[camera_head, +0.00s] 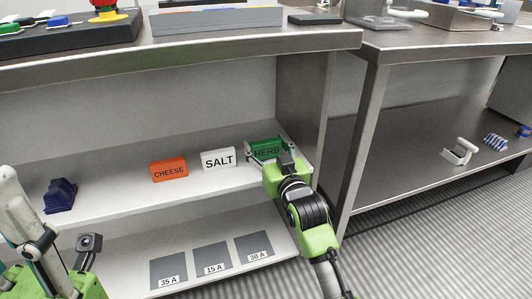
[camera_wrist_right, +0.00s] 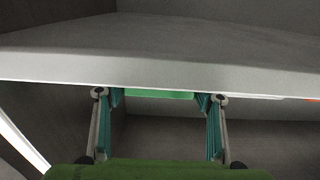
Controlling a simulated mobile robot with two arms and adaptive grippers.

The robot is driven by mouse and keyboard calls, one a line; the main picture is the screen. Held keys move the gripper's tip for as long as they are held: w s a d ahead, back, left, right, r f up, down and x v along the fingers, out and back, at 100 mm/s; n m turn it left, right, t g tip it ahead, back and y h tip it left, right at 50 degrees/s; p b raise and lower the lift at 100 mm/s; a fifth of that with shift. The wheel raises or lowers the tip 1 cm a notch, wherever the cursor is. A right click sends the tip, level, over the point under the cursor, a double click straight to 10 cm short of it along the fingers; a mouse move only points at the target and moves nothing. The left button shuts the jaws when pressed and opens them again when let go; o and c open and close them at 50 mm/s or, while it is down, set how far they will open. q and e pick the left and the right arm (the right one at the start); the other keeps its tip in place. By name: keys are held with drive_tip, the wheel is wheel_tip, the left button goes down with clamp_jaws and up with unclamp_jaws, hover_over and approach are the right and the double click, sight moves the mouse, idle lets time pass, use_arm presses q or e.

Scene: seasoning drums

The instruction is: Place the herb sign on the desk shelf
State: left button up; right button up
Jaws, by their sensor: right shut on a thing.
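The green herb sign (camera_head: 267,149) stands at the right end of the middle white shelf (camera_head: 120,196), beside the salt sign. My right gripper (camera_head: 271,152) reaches in from the front and is shut on it. In the right wrist view, only a green strip of the sign (camera_wrist_right: 160,94) shows between my fingertips, past the shelf edge (camera_wrist_right: 60,72). I cannot tell whether the sign rests on the shelf. My left gripper is only partly seen at the lower left, and its fingertips are not clear.
The white salt sign (camera_head: 218,160) and orange cheese sign (camera_head: 168,170) stand to the left. A dark blue object (camera_head: 60,195) sits further left. The lower shelf holds grey plates (camera_head: 211,260) labelled 35 A, 15 A and 30 A. The side panel (camera_head: 300,115) is close on the right.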

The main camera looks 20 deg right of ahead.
drive_tip(key=shift+f, duration=0.1)
drive_tip(key=shift+f, duration=0.15)
drive_tip(key=o, duration=1.1)
